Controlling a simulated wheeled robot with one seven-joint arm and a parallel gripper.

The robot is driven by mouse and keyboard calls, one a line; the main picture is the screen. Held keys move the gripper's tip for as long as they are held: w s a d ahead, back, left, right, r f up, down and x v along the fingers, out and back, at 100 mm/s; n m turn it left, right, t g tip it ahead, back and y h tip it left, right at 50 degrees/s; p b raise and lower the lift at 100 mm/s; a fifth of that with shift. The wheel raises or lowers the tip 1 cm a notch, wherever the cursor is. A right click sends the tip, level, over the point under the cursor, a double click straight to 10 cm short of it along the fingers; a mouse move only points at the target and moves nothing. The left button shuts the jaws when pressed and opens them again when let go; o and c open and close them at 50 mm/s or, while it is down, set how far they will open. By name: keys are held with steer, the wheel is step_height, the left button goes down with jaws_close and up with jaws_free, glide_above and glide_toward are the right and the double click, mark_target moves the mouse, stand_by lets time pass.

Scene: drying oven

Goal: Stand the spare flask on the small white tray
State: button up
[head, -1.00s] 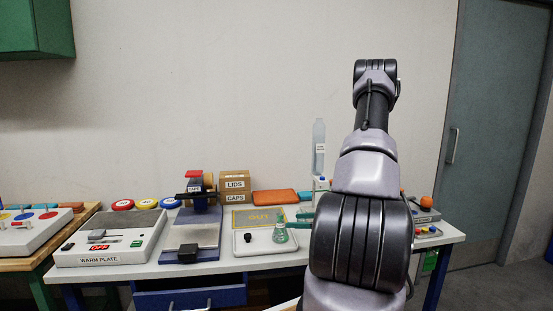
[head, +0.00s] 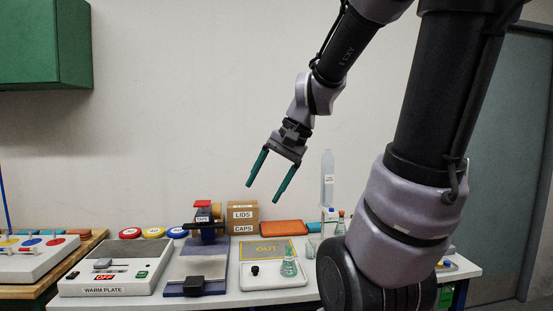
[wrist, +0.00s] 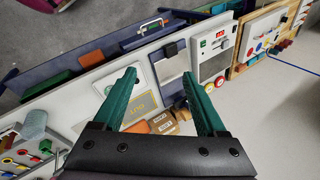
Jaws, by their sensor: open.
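A conical flask with green contents (head: 288,268) stands upright on the right part of the small white tray (head: 262,283). A small black piece (head: 255,270) sits on the tray to its left. My gripper (head: 264,192) is open and empty, high above the bench and clear of the flask. In the wrist view my gripper's green fingers (wrist: 159,74) are spread with nothing between them. The tray (wrist: 104,84) shows beside the left finger there; the flask is not clearly visible.
A yellow OUT mat (head: 265,249) lies behind the tray. A warm plate (head: 115,265) and a blue-based stand (head: 196,272) are to the left. Boxes (head: 242,217), an orange item (head: 283,228) and a tall clear bottle (head: 327,180) stand at the back.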

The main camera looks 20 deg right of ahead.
steer(key=s+r+n+t+h, duration=0.2)
steer(key=s+r+n+t, duration=0.1)
steer(key=r, duration=0.3)
steer(key=shift+s+d+r, duration=0.25)
steer(key=shift+s+d, duration=0.15)
steer(key=shift+s, duration=0.1)
